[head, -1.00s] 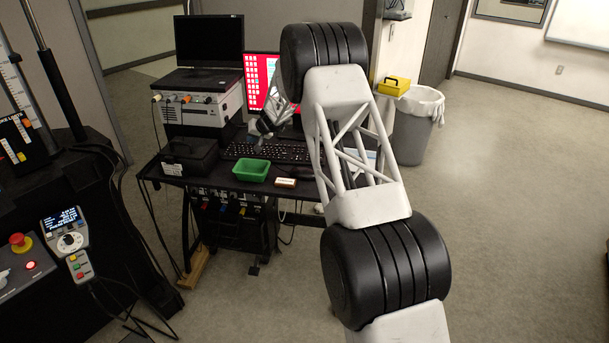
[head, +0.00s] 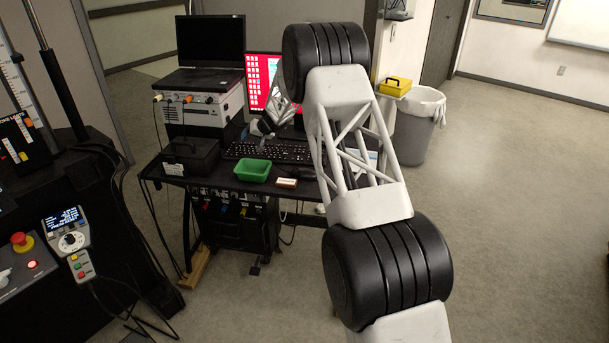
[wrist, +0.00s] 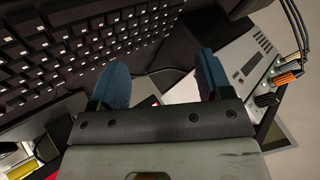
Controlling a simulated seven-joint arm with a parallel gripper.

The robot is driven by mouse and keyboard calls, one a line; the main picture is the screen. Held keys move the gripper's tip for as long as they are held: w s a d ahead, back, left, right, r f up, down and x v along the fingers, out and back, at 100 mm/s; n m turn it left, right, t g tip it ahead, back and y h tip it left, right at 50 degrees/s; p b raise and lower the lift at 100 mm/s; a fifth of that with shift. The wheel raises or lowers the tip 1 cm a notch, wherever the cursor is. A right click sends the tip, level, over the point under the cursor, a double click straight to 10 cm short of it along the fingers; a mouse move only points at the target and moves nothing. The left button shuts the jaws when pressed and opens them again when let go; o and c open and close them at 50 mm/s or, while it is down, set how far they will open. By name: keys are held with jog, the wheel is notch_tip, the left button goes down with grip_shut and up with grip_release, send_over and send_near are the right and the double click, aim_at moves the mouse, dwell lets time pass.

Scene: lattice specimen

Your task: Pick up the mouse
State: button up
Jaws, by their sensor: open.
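A dark shape that looks like the mouse (head: 307,172) lies on the black desk just right of the keyboard, partly hard to make out against the dark top. I cannot make it out in the wrist view. My gripper (head: 260,138) is over the back of the keyboard, to the left of the mouse and apart from it. In the wrist view my gripper (wrist: 163,78) shows two blue fingertips spread apart with nothing between them.
The keyboard (head: 268,152) lies in the middle of the desk. A green tray (head: 253,171), a small wooden-edged block (head: 286,183) and a black box (head: 191,156) sit along the front. A red-lit monitor (head: 262,83) and a white instrument (head: 203,112) under a laptop (head: 211,42) stand behind.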

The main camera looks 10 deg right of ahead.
jog(key=s+d+f+n+g+h, duration=0.1)
jog(key=s+d+n+g+h, duration=0.15)
jog(key=s+d+n, duration=0.45)
jog(key=n+g+h, duration=0.3)
jog(key=n+h, duration=0.1)
jog(key=h, duration=0.1)
send_over(304, 169)
jog(key=shift+d+y, duration=0.1)
jog(key=shift+y, duration=0.15)
jog(key=shift+f, duration=1.25)
jog(key=shift+f, duration=0.1)
jog(key=shift+f, duration=2.55)
jog(key=shift+c, duration=0.5)
